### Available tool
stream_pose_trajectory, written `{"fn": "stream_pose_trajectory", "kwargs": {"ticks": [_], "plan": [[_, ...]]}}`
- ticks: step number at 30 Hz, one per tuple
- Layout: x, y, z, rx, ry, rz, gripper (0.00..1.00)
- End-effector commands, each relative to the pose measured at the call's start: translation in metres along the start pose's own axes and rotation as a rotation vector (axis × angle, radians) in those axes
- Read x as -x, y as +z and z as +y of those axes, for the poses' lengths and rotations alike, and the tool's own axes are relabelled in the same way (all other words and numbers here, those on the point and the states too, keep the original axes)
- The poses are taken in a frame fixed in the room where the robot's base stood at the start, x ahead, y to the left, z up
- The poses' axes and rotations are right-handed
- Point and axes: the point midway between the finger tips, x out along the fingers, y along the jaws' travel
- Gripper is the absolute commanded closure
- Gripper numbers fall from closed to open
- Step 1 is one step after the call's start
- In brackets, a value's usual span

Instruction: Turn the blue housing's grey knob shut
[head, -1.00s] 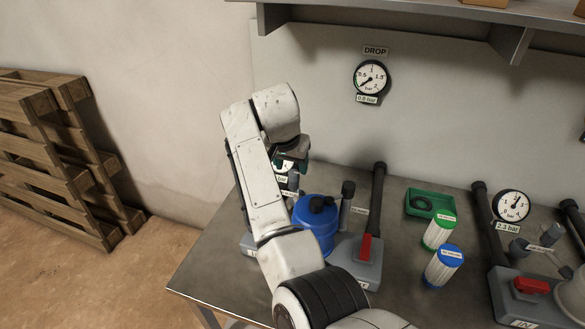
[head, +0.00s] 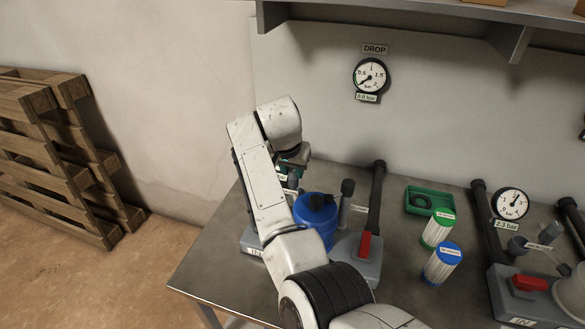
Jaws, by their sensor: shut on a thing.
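The blue housing (head: 314,228) stands on the bench with a dark cap on top. My arm covers its left side. My gripper (head: 293,172) points down just behind and left of the housing. It is shut on what looks like the housing's grey knob (head: 292,183), on a short upright stem. The jaws and most of the knob are hidden by my wrist, so the knob's angle cannot be told. A second dark knob (head: 348,187) on a grey stem stands right of the housing, clear of my gripper.
A red lever (head: 364,245) and a dark upright pipe (head: 377,195) stand right of the housing. Green-capped (head: 437,230) and blue-capped (head: 442,264) cartridges and a green tray (head: 430,201) lie farther right. A DROP gauge (head: 369,76) hangs on the wall.

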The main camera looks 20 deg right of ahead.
Motion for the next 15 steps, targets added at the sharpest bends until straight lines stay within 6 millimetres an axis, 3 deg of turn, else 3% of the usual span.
{"fn": "stream_pose_trajectory", "kwargs": {"ticks": [6,15], "plan": [[0.0002,0.0000,-0.0001,0.000,0.000,0.000,1.00],[0.0017,-0.0008,0.0008,0.033,-0.012,0.001,1.00]]}}
